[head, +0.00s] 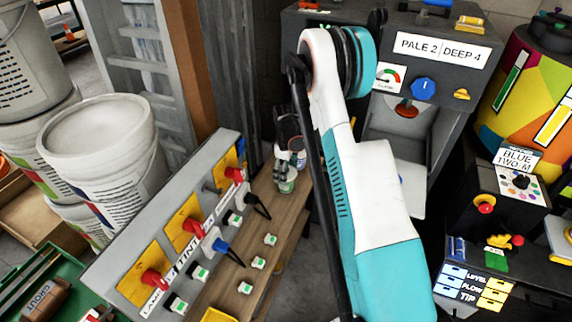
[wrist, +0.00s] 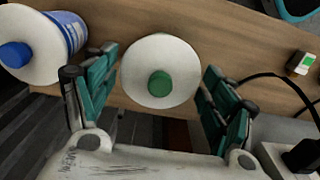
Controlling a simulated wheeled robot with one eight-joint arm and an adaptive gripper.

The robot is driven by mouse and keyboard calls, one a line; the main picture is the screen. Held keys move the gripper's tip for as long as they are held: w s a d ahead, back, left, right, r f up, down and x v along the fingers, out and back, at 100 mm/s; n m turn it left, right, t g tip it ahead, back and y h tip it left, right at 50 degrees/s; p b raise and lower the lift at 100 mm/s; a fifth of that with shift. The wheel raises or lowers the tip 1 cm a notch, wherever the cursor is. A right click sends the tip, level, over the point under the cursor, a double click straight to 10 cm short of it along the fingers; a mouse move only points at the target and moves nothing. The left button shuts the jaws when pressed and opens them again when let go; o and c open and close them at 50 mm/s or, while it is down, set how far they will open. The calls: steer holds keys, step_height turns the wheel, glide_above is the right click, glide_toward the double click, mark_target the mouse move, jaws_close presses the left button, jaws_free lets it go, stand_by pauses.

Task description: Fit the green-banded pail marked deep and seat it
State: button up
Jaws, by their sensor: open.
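A white pail (wrist: 135,75) with a green knob on its round top stands on the wooden bench in the wrist view. My gripper (wrist: 158,68) is open, one finger on each side of this pail; gaps show between fingers and rim. In the head view my gripper (head: 289,150) is over the bench, with a small pail with green on it (head: 286,186) just below. Its marking is not readable. A second white pail (wrist: 30,40) with a blue knob and blue band is left of it in the wrist view. A dark machine with a "PALE 2 DEEP 4" sign (head: 442,48) stands behind.
A grey tint panel (head: 195,225) with red and blue levers and cables runs along the bench's (head: 277,232) left side. Large white buckets (head: 100,140) are stacked at left. A black control box (head: 505,195) and a coloured drum (head: 540,85) stand at right.

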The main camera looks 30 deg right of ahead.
step_height(320, 180, down, 7)
steer(key=shift+f+b, duration=0.1)
steer(key=shift+b, duration=0.9)
steer(key=c, duration=1)
steer(key=shift+r, duration=0.2)
steer(key=shift+r+p, duration=0.3)
steer(key=shift+r, duration=0.1)
steer(key=shift+c, duration=1.3)
steer(key=shift+r+p, duration=2.4)
steer(key=shift+r, duration=3.1)
